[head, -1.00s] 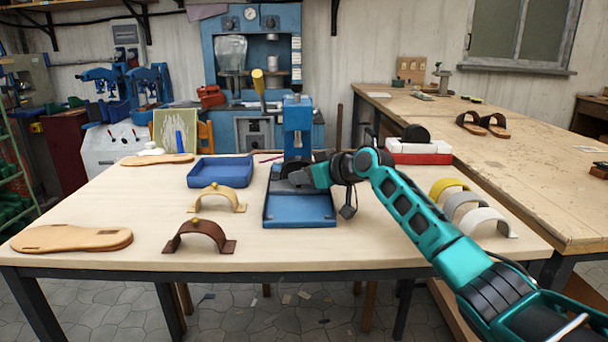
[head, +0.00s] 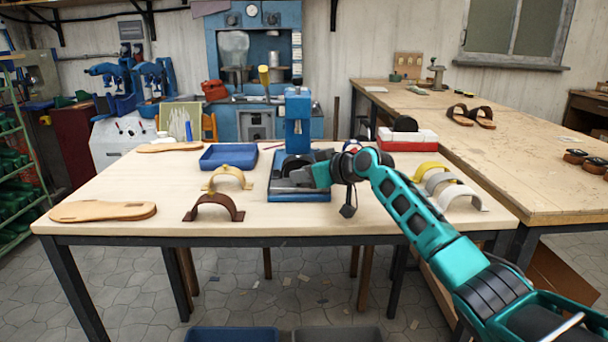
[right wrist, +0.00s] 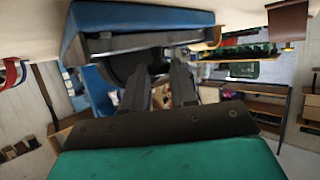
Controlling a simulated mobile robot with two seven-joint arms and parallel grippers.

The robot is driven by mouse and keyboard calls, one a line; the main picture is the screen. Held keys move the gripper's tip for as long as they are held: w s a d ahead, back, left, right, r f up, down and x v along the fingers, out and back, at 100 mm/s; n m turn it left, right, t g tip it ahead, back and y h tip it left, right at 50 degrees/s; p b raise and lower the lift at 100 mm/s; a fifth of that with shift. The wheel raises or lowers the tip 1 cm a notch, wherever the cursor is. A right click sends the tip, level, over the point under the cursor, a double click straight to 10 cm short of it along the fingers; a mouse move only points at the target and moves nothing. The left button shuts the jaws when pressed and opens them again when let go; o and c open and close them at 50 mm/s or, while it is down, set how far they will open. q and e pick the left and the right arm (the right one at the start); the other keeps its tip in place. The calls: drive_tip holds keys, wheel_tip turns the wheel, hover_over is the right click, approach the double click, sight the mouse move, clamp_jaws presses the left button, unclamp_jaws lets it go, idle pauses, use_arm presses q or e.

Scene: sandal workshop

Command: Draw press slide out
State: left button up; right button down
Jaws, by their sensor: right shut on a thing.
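The blue press (head: 298,112) stands upright on the pale table, with its flat blue base (head: 318,197) toward me. A dark grey slide (head: 294,189) shows on the base in front of the column. My right gripper (head: 303,177) reaches in from the right, low over the base, and is shut on the slide; its jaws hide the exact grip point. In the right wrist view, the two dark fingers (right wrist: 165,88) point at a dark round part (right wrist: 135,66) under the blue base (right wrist: 140,17). My left gripper is not in view.
A blue tray (head: 228,157), brown strap (head: 214,204), tan strap (head: 229,176) and sole (head: 103,211) lie left of the press. Yellow, grey and white straps (head: 461,198) stand at the right, near my arm. The table front before the press is clear.

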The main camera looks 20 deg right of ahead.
drive_tip(key=shift+s+a+f, duration=0.1)
drive_tip(key=shift+f, duration=0.15)
drive_tip(key=c, duration=0.9)
unclamp_jaws()
drive_tip(key=shift+s+r, duration=0.1)
drive_tip(key=shift+r, duration=0.05)
drive_tip(key=shift+c, duration=0.2)
drive_tip(key=shift+s+d+r, duration=0.2)
drive_tip(key=shift+s+d, duration=0.1)
drive_tip(key=shift+s, duration=0.05)
drive_tip(key=v, duration=1.2)
drive_tip(key=shift+p, duration=0.45)
